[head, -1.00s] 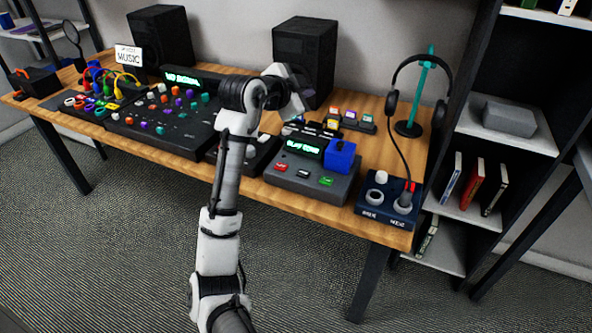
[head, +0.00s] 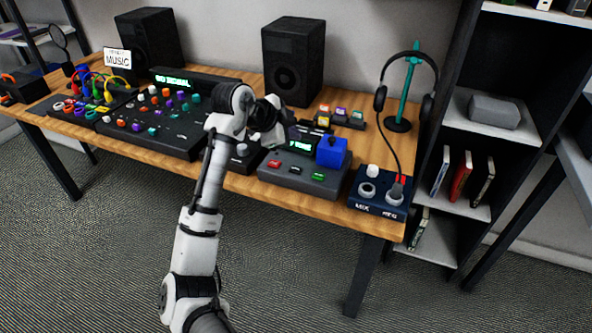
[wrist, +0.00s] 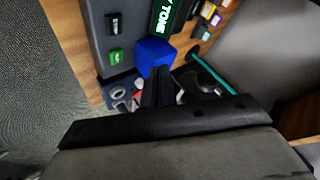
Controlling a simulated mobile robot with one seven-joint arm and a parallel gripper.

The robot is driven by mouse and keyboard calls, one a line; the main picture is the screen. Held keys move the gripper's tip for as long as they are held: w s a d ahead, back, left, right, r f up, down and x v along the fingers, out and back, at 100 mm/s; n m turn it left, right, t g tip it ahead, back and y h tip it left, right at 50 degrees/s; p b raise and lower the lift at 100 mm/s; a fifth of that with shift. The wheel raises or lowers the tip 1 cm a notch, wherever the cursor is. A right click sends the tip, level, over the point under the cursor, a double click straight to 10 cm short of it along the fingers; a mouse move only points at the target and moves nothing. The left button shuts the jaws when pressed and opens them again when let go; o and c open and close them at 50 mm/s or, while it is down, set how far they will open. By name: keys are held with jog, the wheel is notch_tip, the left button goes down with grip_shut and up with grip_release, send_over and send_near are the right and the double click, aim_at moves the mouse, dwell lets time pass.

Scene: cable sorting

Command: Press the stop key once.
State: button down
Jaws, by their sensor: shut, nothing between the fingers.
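The tape-deck-like grey unit (head: 270,178) stands on the table, with a red key (head: 274,163), a black key (head: 296,170) and a green key (head: 318,177) in a row along its front. The black key, which appears to be the stop key, also shows in the wrist view (wrist: 114,23), with a small pale label that is hard to read. A blue block (head: 331,152) sits at the unit's right rear. My gripper (wrist: 160,74) is shut and empty, in front of the blue block in the wrist view and apart from the black key. In the head view its fingertips are hard to make out.
A dark blue knob box (head: 365,206) stands right of the unit, with a headphone stand (head: 409,85) behind. A mixer (head: 150,140) lies left, with speakers (head: 293,60) at the back. Small coloured blocks (head: 340,111) sit behind the unit.

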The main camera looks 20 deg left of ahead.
aim_at(293, 171)
jog(key=shift+f+b, duration=2.5)
jog(key=shift+f, duration=1.45)
jog(key=shift+f+b, duration=0.3)
jog(key=shift+f, duration=0.15)
jog(key=shift+f, duration=0.4)
jog(key=shift+r, duration=0.15)
jog(key=shift+r+p, duration=0.35)
jog(key=shift+r, duration=0.3)
jog(key=shift+r, duration=0.15)
jog(key=shift+r+p, duration=1.75)
jog(key=shift+r, duration=0.6)
